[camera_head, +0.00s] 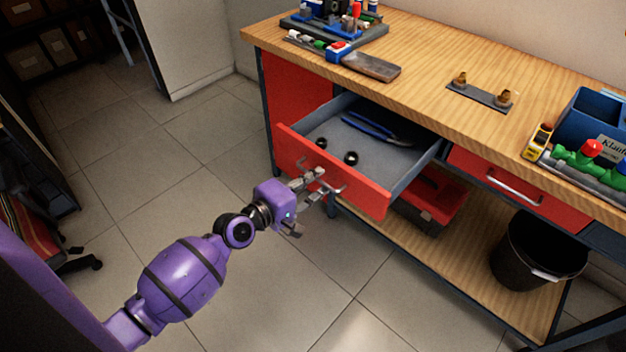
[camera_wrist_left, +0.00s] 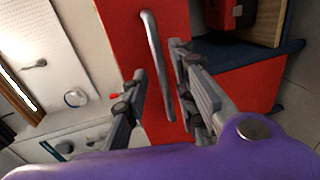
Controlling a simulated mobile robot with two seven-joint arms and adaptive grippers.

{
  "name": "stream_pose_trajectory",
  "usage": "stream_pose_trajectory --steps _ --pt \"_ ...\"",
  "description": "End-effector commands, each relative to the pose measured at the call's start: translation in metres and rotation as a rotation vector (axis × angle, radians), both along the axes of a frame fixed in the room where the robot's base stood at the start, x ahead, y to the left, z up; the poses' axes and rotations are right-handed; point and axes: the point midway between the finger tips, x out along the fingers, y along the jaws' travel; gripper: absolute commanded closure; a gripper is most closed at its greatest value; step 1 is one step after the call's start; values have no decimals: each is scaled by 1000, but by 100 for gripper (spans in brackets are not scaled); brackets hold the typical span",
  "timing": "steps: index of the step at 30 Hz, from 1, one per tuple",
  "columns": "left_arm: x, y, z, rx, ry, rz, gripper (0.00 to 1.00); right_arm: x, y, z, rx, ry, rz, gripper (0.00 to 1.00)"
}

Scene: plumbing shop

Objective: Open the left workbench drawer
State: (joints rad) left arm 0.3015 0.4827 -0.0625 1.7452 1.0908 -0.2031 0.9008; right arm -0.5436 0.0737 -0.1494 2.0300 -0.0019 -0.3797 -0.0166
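The left workbench drawer (camera_head: 290,147) is pulled well out, with its red front standing clear of the bench. Inside lie blue-handled pliers (camera_head: 365,130) and two small dark round pieces (camera_head: 351,158). My left gripper (camera_head: 312,200) is at the drawer's front, by its metal handle (camera_head: 334,189). In the left wrist view the fingers of my left gripper (camera_wrist_left: 155,88) are spread apart, with the handle (camera_wrist_left: 153,45) running between them and a gap on its left side. Whether the right finger touches the handle is unclear. My right gripper is not in view.
The right drawer (camera_head: 520,190) is closed. A red toolbox (camera_head: 436,198) and a black bin (camera_head: 538,248) are under the bench. The wooden benchtop (camera_head: 430,85) holds tools and a blue bin (camera_head: 592,118). Tiled floor left of the bench is free.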

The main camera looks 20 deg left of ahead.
Motion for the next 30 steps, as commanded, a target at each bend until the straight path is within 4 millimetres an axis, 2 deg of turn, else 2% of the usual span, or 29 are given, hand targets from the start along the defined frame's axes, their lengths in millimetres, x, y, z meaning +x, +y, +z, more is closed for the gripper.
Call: stream_pose_trajectory --steps 5,18,24,30 --pt "-12 4 0 1 4 0 75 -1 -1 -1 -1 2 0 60" --pt "-92 34 19 4 3 -2 75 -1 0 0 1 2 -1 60" --pt "-109 40 24 1 1 0 75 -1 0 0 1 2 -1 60" --pt "-111 40 25 -1 -1 0 75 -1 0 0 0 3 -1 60"
